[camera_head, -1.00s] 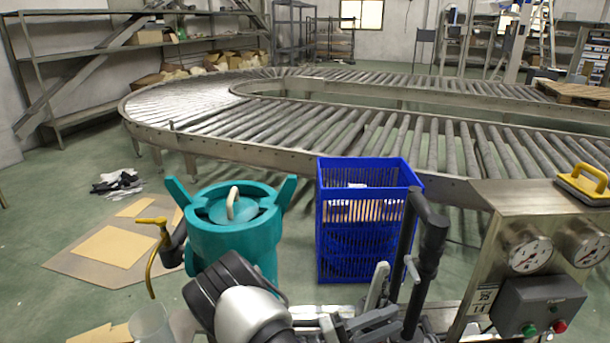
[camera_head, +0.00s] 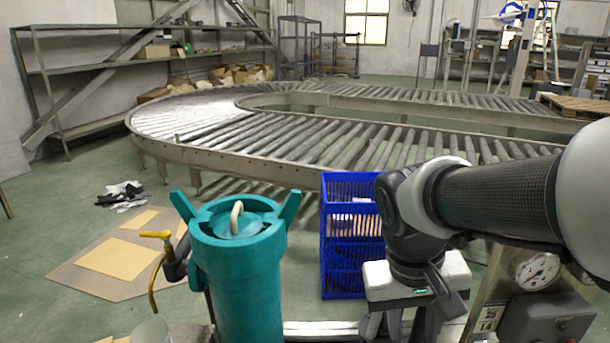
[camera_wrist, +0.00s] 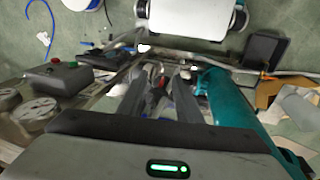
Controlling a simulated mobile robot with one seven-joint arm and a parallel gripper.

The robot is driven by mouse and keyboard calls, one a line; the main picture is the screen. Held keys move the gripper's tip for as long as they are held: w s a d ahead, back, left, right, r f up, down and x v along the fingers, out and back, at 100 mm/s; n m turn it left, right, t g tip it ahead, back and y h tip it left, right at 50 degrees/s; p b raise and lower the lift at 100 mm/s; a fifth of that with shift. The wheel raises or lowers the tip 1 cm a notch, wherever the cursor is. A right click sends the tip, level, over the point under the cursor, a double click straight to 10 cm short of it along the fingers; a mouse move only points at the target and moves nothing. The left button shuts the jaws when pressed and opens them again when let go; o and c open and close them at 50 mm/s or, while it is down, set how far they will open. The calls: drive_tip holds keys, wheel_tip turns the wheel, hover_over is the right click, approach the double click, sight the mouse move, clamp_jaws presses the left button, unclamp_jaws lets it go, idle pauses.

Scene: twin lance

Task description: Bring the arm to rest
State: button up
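My arm comes in from the right edge in the head view and bends down at the wrist in front of the blue crate. My gripper (camera_head: 398,328) points down at the bottom of the head view, its lower end cut off by the frame. In the wrist view my gripper (camera_wrist: 158,98) shows two dark fingers apart, with nothing clearly held between them. The teal cylinder (camera_head: 238,285) stands upright to the left of my gripper, with a handled lid on top. It also shows in the wrist view (camera_wrist: 228,100), close beside the right finger.
The blue crate (camera_head: 340,255) stands behind my wrist, partly hidden. A gauge panel (camera_head: 537,271) with a dark control box (camera_head: 545,318) is at the lower right. A roller conveyor (camera_head: 290,135) curves across behind. Cardboard (camera_head: 118,256) lies on the floor at left.

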wheel_tip(320, 180, up, 32)
drive_tip(key=s+a+t+y+p, duration=0.2)
drive_tip(key=t+p, duration=0.3)
drive_tip(key=p, duration=2)
drive_tip(key=shift+s+a+n+p, duration=0.15)
drive_tip(key=shift+s+n+p, duration=0.15)
drive_tip(key=shift+p, duration=0.05)
